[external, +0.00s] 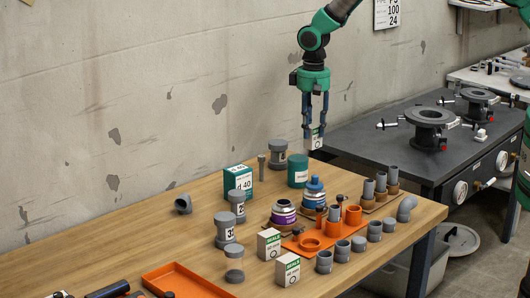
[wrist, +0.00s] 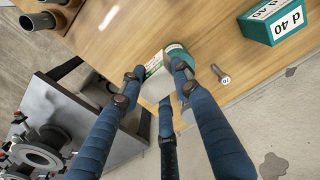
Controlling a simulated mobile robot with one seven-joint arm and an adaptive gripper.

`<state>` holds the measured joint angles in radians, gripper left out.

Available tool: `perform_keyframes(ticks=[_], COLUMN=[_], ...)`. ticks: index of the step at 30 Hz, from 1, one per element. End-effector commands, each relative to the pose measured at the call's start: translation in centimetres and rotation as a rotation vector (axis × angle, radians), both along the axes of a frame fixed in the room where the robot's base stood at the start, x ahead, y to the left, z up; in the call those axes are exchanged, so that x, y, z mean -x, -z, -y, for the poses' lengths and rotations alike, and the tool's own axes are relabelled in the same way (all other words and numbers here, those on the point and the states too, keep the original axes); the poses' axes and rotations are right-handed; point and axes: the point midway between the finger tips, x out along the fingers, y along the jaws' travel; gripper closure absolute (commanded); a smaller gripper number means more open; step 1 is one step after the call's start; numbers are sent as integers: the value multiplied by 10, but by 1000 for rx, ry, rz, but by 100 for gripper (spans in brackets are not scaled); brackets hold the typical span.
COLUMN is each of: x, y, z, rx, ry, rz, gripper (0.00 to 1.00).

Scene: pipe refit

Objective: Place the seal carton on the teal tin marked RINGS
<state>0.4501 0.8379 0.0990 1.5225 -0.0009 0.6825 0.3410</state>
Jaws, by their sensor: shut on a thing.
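My gripper (external: 315,124) is high over the back right of the table, shut on a small white and green seal carton (external: 317,142). In the wrist view the carton (wrist: 153,84) sits between the blue fingers (wrist: 158,82), which hide part of it. A round teal tin (external: 298,168) with a white label stands upright on the wooden table, below and slightly left of the carton. Its label is too small to read. In the wrist view the tin (wrist: 177,51) shows partly behind the fingers and the carton. The carton appears to be above the tin and apart from it.
A grey capped fitting (external: 278,153) stands just behind the tin, and a teal box marked 40 (external: 238,181) stands to its left. A purple-banded can (external: 283,214) and an orange tray with fittings (external: 310,243) are in front. Two more white-green cartons (external: 287,270) stand nearer the front.

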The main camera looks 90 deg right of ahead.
Motion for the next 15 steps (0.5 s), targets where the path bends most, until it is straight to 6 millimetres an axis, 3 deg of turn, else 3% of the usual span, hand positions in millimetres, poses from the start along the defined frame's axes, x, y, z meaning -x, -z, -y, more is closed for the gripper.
perform_keyframes(ticks=[7, 15], x=[-29, -43], y=[3, 4], z=[14, 20], rx=[0, 1], ry=[0, 0], rz=[0, 1], gripper=[94, 94])
